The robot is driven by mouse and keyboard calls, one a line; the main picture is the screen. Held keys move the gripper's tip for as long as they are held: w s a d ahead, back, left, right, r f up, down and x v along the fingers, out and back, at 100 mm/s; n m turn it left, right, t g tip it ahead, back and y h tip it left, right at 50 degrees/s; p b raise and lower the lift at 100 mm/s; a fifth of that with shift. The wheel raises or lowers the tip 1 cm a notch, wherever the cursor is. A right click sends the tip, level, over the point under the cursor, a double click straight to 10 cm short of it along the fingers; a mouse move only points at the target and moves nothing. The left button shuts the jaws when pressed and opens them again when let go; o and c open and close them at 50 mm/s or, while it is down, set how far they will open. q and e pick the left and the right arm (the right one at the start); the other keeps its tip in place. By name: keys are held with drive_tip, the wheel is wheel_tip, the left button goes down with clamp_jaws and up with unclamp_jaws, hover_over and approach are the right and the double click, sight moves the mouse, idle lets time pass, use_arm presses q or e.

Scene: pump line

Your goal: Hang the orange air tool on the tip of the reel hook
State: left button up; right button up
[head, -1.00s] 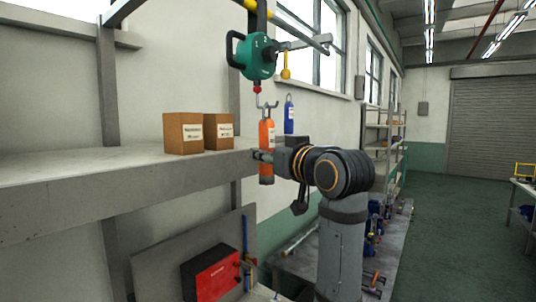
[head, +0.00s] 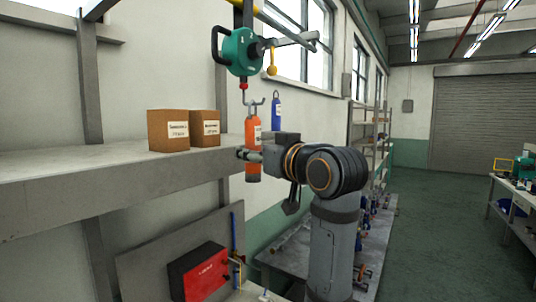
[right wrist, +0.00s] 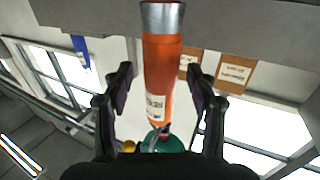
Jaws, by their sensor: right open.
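My right gripper (head: 249,155) is at the tool's lower half. In the right wrist view the orange tool (right wrist: 158,75) stands between the two open fingers of my right gripper (right wrist: 160,85), with a gap on each side. The green reel (right wrist: 163,143) shows beyond it there. My left gripper is not in view.
A blue tool (head: 277,113) hangs just right of the orange one. Two cardboard boxes (head: 168,131) (head: 205,128) stand on the grey shelf (head: 110,185) at left. A red box (head: 205,273) is below. The floor at right is clear.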

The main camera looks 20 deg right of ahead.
drive_tip(key=v, duration=1.1)
drive_tip(key=shift+w, duration=0.15)
